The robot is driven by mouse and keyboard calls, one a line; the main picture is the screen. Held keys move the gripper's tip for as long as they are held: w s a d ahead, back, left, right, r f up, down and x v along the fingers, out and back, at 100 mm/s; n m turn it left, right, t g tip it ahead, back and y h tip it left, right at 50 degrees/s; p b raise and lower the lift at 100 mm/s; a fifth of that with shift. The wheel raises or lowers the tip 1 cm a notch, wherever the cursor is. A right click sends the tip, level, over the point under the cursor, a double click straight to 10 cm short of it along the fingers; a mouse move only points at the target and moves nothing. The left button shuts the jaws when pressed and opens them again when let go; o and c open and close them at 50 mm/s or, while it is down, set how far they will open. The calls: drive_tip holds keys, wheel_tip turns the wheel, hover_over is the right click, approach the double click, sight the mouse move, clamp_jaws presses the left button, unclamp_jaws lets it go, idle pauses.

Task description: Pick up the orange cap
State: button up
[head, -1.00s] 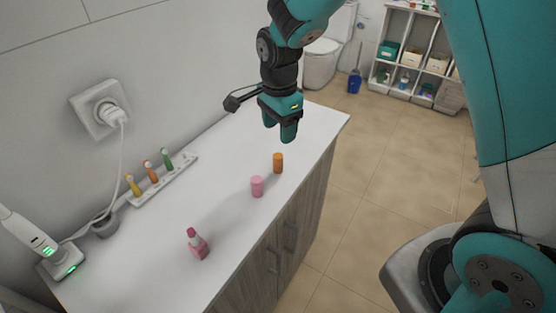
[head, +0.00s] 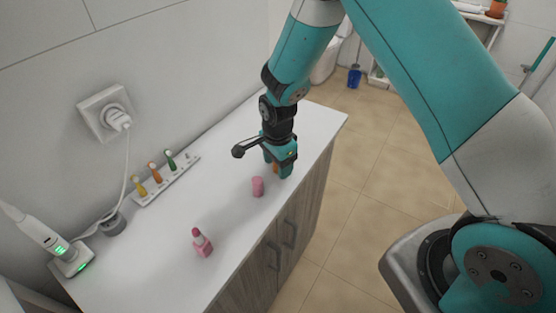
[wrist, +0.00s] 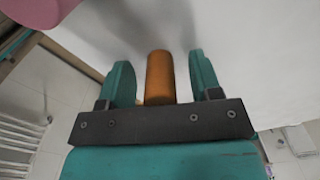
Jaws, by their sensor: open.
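The orange cap (wrist: 160,78) stands between the two teal fingers of my gripper (wrist: 161,80) in the wrist view, with a gap on each side. In the head view my gripper (head: 278,168) is low over the far right part of the white counter, and only a sliver of the orange cap (head: 275,168) shows between the fingers. My gripper is open and does not grip the cap.
A pink cap (head: 258,187) stands close by on the counter (head: 225,195). A white rack (head: 168,180) holds yellow, orange and green brushes along the wall. A charging toothbrush (head: 45,238) stands at left.

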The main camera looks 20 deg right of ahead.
drive_tip(key=c, duration=1)
drive_tip(key=shift+r, duration=0.15)
